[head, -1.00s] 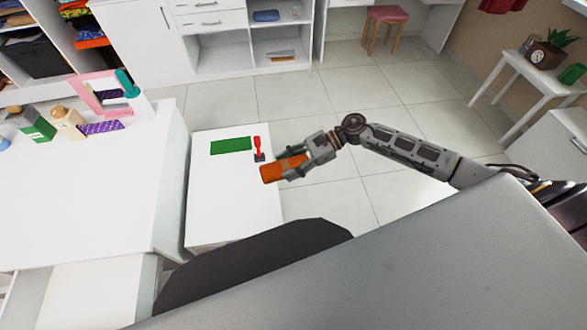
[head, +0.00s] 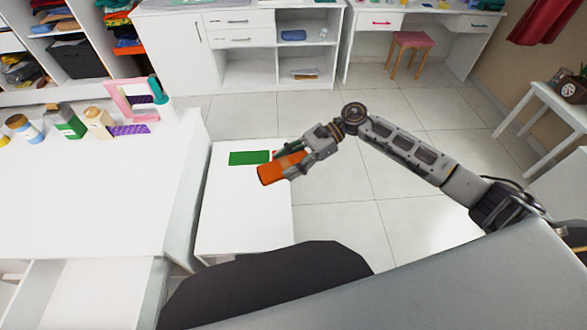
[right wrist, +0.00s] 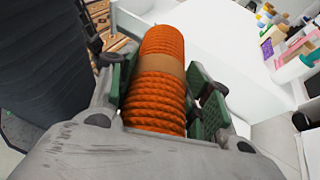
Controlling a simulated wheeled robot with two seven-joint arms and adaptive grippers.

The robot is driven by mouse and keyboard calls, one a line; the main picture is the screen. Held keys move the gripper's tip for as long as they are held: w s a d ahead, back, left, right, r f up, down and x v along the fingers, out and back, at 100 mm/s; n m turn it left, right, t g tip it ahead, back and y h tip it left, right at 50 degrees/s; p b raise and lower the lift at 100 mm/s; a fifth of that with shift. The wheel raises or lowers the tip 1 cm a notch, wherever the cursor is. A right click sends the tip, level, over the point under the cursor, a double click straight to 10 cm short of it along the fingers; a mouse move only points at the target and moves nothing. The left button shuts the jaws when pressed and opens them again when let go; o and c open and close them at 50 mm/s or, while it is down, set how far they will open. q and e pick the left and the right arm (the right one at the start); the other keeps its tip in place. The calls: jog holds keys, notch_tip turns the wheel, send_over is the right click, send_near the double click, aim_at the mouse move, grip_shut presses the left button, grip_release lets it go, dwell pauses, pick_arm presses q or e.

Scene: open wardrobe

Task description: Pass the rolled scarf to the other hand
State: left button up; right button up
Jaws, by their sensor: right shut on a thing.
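The rolled scarf (head: 280,169) is an orange, ribbed roll. In the head view it is held above the low white table. The right wrist view shows the scarf (right wrist: 160,80) with a tan band around it, lying lengthwise between the finger pads. My right gripper (head: 304,151) is shut on one end of the scarf, and the other end sticks out to the left. My left gripper is not in view.
The low white table (head: 235,215) carries a flat green piece (head: 249,157); a small red item there is mostly hidden behind my right gripper. A larger white counter (head: 90,200) at left holds several bottles and a pink frame (head: 131,98). Open tiled floor (head: 350,210) lies to the right.

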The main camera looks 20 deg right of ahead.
jog(key=w+a+r+n+g, duration=0.2)
jog(key=a+r, duration=0.2)
jog(key=r, duration=0.2)
jog(key=w+a+r+n+g+h, duration=0.1)
jog(key=w+a+r+n+g, duration=0.1)
jog(key=r, duration=0.5)
jog(key=shift+w+a+g+h, duration=0.35)
jog(key=shift+w+a, duration=0.25)
jog(key=shift+a, duration=0.3)
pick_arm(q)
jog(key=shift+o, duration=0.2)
